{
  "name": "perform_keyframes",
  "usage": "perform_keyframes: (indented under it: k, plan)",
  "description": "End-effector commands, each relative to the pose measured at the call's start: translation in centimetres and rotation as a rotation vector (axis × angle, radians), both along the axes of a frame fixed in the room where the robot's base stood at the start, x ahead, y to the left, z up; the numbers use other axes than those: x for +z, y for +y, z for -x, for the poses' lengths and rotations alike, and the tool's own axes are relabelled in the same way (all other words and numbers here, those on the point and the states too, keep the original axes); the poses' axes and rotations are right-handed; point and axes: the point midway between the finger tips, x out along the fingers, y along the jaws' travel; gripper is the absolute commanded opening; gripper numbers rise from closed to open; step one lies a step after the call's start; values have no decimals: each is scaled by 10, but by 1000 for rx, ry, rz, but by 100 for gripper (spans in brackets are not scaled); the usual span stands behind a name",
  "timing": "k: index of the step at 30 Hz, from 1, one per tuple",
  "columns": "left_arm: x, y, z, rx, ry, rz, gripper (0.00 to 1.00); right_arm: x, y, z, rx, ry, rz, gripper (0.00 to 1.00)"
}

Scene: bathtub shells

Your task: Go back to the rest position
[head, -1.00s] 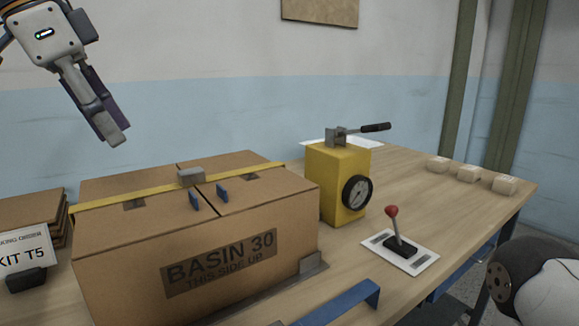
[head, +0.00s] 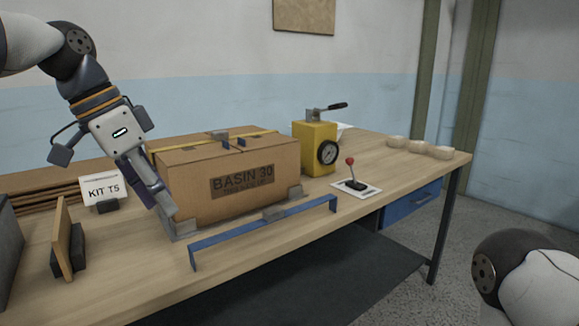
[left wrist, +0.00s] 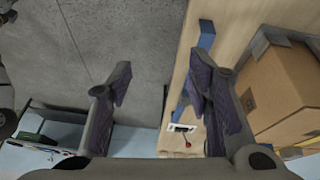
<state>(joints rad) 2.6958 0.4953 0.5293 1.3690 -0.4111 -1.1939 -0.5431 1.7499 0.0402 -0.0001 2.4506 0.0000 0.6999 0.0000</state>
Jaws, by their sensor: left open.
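My left gripper (head: 160,195) points down in front of the left front corner of the cardboard box (head: 290,165) marked BASIN 30. In the head view its fingers overlap the box's edge, and I cannot tell if they touch. In the left wrist view the left gripper (left wrist: 160,90) is open, with floor and the table edge between its fingers and nothing held. The box (left wrist: 275,85) stands to the right of the fingers there. A rounded part of my right arm shows at the lower right of the head view, but its gripper is out of view.
A blue bar (head: 255,230) runs along the table (head: 250,265) in front of the box. A yellow gauge unit (head: 312,135), a red-knobbed lever (head: 350,164) and several pale blocks (head: 440,152) stand to the right. A KIT T5 sign (head: 104,191) and an upright board (head: 62,240) stand left.

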Motion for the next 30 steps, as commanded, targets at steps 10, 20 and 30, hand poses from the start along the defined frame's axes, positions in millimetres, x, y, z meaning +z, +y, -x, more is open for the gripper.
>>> perform_keyframes:
  k: [10, 20, 30]
  plan:
    - [-282, -61, 75, 294, 282, 34, 46, -1, 0, 1, 0, 4, 0, 0]
    - [-432, -17, 293, 718, 449, -146, 46, -1, 0, 1, 0, 3, 0, 0]
    - [-432, 24, 372, 850, 423, -273, 46, -1, 0, 1, 0, 3, 0, 0]
